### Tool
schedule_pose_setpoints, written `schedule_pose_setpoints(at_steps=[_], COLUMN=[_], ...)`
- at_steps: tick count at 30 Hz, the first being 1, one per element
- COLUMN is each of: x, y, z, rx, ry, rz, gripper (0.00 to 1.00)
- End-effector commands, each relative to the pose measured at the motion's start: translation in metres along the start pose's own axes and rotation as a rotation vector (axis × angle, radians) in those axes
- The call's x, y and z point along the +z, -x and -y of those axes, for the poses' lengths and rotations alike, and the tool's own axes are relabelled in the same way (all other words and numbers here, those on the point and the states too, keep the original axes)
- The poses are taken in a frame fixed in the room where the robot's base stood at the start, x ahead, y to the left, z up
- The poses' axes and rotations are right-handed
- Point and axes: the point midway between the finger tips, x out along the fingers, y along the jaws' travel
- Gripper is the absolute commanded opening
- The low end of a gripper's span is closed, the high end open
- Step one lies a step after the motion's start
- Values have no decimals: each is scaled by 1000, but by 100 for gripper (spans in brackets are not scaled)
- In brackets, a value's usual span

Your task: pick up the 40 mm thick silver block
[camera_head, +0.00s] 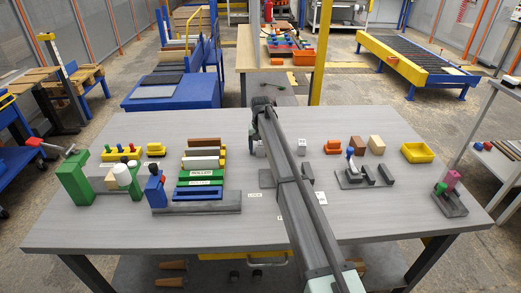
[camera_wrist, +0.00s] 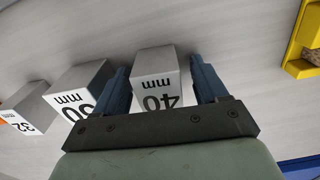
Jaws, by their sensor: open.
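The silver block labelled 40 mm (camera_wrist: 156,75) stands on the grey table in the wrist view, its number upside down in the picture. My gripper (camera_wrist: 163,88) is open, with one blue finger on each side of this block. A small gap shows on the right; on the left the finger is close to the block, and contact cannot be told. In the head view my gripper (camera_head: 262,133) is over the middle of the table, largely hidden by my arm. A small silver block (camera_head: 260,149) shows below it, its label not readable.
In the wrist view another silver block (camera_wrist: 82,86) stands just left, its number partly covered by my finger. A block labelled 32 mm (camera_wrist: 28,106) is farther left. A yellow container (camera_wrist: 304,43) is at the upper right. Bare table lies above the blocks.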

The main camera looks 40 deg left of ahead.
Motion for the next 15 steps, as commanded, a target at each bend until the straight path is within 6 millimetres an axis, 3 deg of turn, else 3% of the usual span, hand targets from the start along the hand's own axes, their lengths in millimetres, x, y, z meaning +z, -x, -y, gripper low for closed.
schedule_pose_setpoints(at_steps=[3, 15], x=[0, 0], y=[0, 0], z=[0, 0], rx=[0, 0], ry=[0, 0], rz=[0, 0], gripper=[70, 32])
